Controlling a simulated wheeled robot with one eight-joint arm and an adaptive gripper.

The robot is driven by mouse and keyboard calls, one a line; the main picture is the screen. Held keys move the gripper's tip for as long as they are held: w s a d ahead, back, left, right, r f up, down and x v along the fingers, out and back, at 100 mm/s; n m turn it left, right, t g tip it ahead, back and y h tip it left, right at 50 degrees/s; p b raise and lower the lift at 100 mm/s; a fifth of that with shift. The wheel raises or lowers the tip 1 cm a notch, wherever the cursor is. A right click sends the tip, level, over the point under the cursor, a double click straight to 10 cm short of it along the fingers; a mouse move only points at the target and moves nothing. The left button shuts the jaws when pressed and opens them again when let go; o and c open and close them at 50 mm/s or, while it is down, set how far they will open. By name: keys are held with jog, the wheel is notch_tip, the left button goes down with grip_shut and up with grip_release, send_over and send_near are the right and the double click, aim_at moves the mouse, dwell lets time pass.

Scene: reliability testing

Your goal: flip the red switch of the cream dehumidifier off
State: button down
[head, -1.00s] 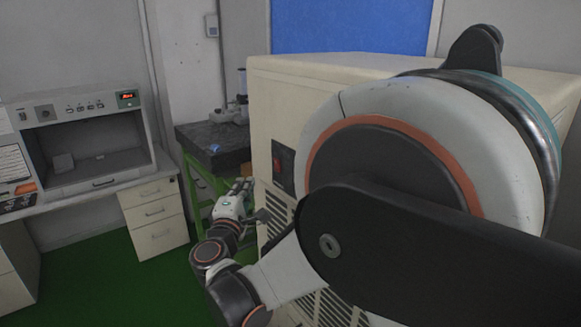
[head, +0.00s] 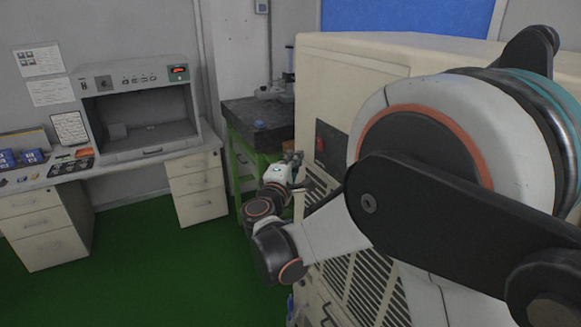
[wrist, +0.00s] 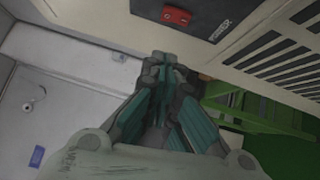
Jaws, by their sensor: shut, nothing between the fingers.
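The cream dehumidifier (head: 385,62) is a large cabinet at the right in the head view, partly hidden behind my arm. Its red switch (head: 320,144) sits on a dark panel on the front face, above the vent slats. In the wrist view the red switch (wrist: 177,16) is at the top, on the dark panel (wrist: 205,12). My gripper (head: 294,157) is just left of and a little below the switch in the head view. In the wrist view my gripper (wrist: 160,62) is shut and empty, its tips below the switch with a visible gap. Which way the switch is set cannot be told.
A dark-topped green stand (head: 258,125) is beyond my gripper, beside the dehumidifier. A desk (head: 120,165) with drawers and a grey box-like unit (head: 140,105) stands at the left. The green floor between them is clear.

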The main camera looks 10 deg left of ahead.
aim_at(320, 144)
jog(key=w+d, duration=0.4)
jog(key=w, duration=0.2)
jog(key=shift+r+b, duration=0.4)
jog(key=shift+w+d+r, duration=0.2)
jog(key=shift+d, duration=0.1)
jog(key=shift+s+a, duration=0.1)
